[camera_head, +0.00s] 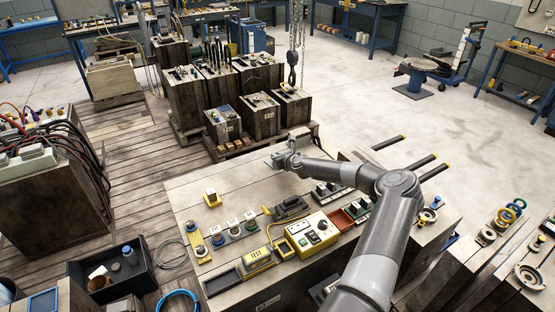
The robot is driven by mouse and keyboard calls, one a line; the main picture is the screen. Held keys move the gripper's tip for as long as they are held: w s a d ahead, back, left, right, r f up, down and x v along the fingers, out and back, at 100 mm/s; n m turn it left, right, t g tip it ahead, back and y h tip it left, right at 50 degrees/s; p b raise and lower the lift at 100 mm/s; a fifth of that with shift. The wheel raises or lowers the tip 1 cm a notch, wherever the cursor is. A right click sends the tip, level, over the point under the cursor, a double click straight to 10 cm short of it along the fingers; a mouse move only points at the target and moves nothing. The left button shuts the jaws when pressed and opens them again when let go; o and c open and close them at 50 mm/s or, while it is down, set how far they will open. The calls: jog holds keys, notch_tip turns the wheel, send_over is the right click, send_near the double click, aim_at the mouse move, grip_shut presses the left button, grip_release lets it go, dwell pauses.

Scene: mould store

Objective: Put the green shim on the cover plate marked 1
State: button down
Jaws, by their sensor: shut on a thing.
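My gripper (280,161) is at the far end of my arm, above the far edge of the wooden bench top (190,180). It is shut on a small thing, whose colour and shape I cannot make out. I cannot pick out the green shim with certainty. A row of small dark pieces with white labels stands on the bench left of centre: a left one (216,241), a middle one (234,232) and a right one (251,225). The labels are too small to read, so I cannot tell which plate is marked 1.
A chain hook (292,74) hangs beyond. The bench's far left is mostly bare.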

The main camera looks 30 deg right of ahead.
jog(key=shift+f, duration=0.7)
jog(key=c, duration=1.4)
grip_release()
jog(key=shift+f, duration=0.1)
jog(key=shift+c, duration=0.2)
